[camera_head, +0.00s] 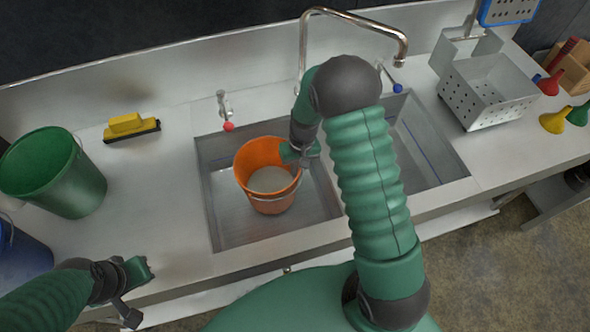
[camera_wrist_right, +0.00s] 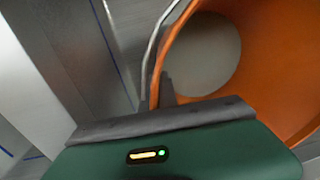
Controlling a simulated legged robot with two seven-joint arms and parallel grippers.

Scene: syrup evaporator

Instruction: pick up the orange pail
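The orange pail (camera_head: 262,188) is upright in the left sink basin, with a pale inside bottom and a thin wire handle. My right gripper (camera_head: 300,155) is at the pail's right rim. In the right wrist view the pail's wall (camera_wrist_right: 215,20) fills the upper right, and the dark fingers (camera_wrist_right: 167,92) sit together at the middle of the gripper, closed on the rim. The outer finger is mostly hidden. Whether the pail touches the basin floor is unclear. My left gripper (camera_head: 138,285) is over the counter's front left, away from the pail; its fingers do not show clearly.
A green pail (camera_head: 55,175) and a blue pail (camera_head: 22,255) stand at left. A curved faucet (camera_head: 345,14) arches over the sink. A perforated metal box (camera_head: 490,95) and funnels (camera_head: 553,122) are at right.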

